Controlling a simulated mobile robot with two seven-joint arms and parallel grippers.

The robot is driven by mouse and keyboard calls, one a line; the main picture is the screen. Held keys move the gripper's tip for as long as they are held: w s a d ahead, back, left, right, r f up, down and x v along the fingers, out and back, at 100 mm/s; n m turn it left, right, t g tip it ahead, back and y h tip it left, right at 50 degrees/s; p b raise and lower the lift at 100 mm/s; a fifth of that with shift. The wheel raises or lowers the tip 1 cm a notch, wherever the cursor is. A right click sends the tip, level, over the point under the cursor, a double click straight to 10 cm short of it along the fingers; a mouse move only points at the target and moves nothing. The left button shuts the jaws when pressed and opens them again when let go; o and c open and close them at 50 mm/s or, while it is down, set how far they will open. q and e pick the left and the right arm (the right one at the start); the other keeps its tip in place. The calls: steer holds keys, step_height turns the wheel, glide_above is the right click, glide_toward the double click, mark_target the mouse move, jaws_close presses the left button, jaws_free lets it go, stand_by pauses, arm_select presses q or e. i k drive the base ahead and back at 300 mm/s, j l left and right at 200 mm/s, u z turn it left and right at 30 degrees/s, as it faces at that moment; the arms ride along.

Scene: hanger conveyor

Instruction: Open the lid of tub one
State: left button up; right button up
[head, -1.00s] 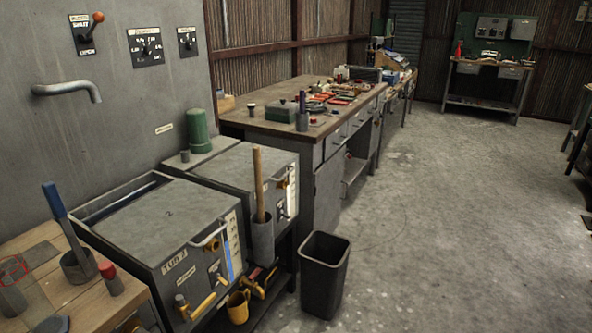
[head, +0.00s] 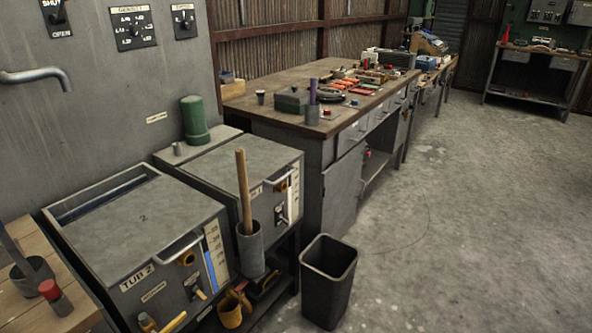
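Tub one (head: 270,212) is a grey metal box at the left of the workbench, behind tub two. Its flat grey lid (head: 232,165) lies level and looks shut. A pale bar handle (head: 286,173) is at the lid's front right edge. A green cylinder (head: 194,119) stands behind the lid, at its far left. A grey holder with a wooden stick (head: 244,190) is in front of tub one and hides part of its front. Neither of my grippers is in view.
Tub two (head: 137,285) stands nearest, with a gap at its back edge. A black bin (head: 328,283) stands on the floor right of tub one. A cluttered workbench (head: 275,112) is beyond. Open concrete floor (head: 460,220) lies to the right.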

mark_target(216, 168)
steer(key=i+l, duration=0.3)
steer(key=l, duration=0.2)
steer(key=i+l, duration=0.65)
steer(key=l, duration=0.3)
